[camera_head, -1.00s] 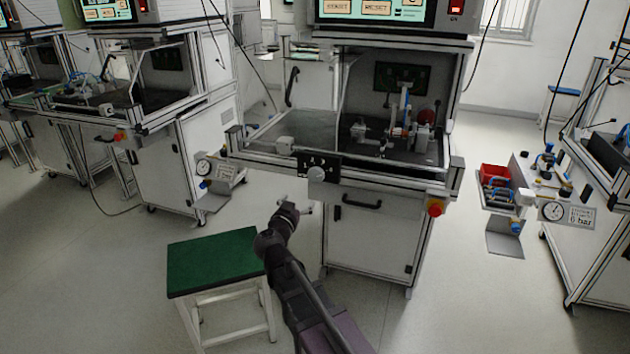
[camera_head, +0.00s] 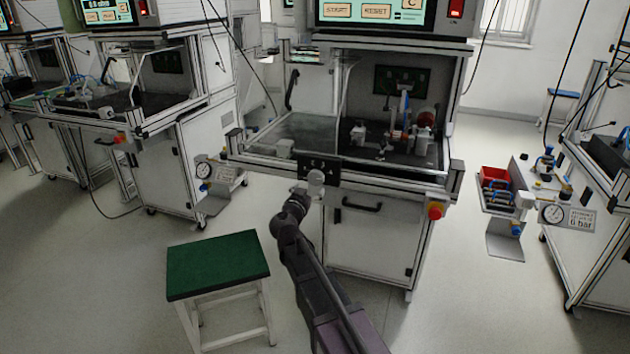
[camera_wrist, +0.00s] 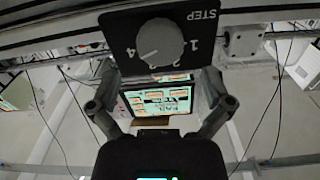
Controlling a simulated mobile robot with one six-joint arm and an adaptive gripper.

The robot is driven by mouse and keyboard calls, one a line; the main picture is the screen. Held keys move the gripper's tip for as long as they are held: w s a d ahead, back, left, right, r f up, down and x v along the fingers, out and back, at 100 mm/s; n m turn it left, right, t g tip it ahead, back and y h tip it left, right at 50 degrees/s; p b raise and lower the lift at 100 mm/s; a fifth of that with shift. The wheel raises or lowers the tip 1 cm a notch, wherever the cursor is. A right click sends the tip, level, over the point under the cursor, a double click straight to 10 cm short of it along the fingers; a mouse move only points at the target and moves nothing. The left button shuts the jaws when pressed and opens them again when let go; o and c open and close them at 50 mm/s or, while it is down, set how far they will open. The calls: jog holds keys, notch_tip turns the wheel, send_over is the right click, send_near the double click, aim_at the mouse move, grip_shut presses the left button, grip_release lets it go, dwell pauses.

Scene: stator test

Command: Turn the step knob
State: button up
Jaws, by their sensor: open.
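The step knob (camera_head: 316,177) is a round grey-white knob on a black label plate (camera_head: 335,168) on the front edge of the test station. In the wrist view the knob (camera_wrist: 160,42) is at top centre, upside down, with the word STEP and numbers around it; its pointer is towards the lower left of the dial. My gripper (camera_wrist: 154,88) is open and empty, its two fingers spread below the knob in that view. In the head view my gripper (camera_head: 302,190) is just below and left of the knob. I cannot tell whether it touches.
A red-and-yellow emergency button (camera_head: 435,211) is on the station's front right. A black door handle (camera_head: 362,206) is below the knob. A green-topped stool (camera_head: 217,264) stands at the front left. A red bin (camera_head: 494,174) is at the right.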

aim_at(315, 180)
jog(key=shift+x, duration=2.8)
jog(key=c, duration=1)
